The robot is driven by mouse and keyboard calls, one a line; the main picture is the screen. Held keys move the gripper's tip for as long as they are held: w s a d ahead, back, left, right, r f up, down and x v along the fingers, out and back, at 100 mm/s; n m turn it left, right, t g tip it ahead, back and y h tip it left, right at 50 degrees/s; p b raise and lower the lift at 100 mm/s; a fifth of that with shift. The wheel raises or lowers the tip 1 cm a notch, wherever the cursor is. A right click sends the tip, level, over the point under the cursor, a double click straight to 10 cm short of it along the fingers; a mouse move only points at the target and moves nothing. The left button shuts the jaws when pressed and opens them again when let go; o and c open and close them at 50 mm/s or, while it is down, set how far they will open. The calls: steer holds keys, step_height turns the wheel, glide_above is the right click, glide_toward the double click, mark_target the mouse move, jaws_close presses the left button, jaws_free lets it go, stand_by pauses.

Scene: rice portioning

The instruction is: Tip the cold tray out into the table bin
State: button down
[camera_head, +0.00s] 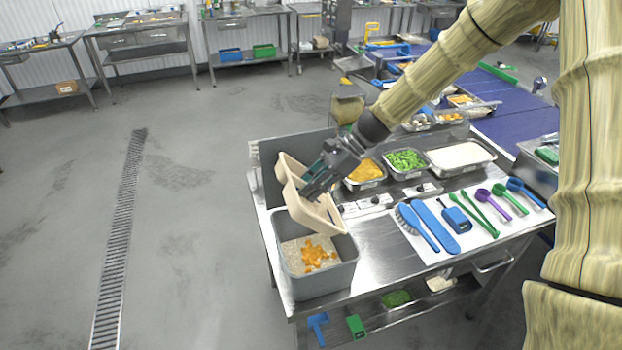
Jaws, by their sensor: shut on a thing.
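My gripper (322,180) is shut on a beige tray (293,189), which it holds tilted steeply above the left end of the steel table. The grey table bin (319,282) stands on the table's front left corner, below the tray. Orange pieces (312,254) lie on a pale, grainy layer in the bin. The tray's lower end is over the bin's back part; whether it touches the rim I cannot tell. My gripper hides part of the tray, and its inside is only partly visible.
Steel pans of orange food (365,171), green food (406,160) and white rice (459,155) stand behind. A white mat (421,245) with a brush, scoops and spoons lies to the right. Bare steel (377,262) shows between bin and mat. A blue conveyor (510,115) runs behind.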

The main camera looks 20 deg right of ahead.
steer(key=shift+r+h, duration=0.2)
steer(key=shift+h, duration=0.1)
steer(key=shift+r+h, duration=0.15)
steer(key=shift+h, duration=0.45)
steer(key=shift+r+h, duration=0.3)
steer(key=shift+h, duration=0.65)
steer(key=shift+r+h, duration=0.3)
steer(key=shift+h, duration=0.65)
steer(key=shift+r+h, duration=0.35)
steer(key=shift+h, duration=0.6)
steer(key=shift+r+h, duration=0.3)
steer(key=shift+h, duration=0.65)
steer(key=shift+d, duration=0.1)
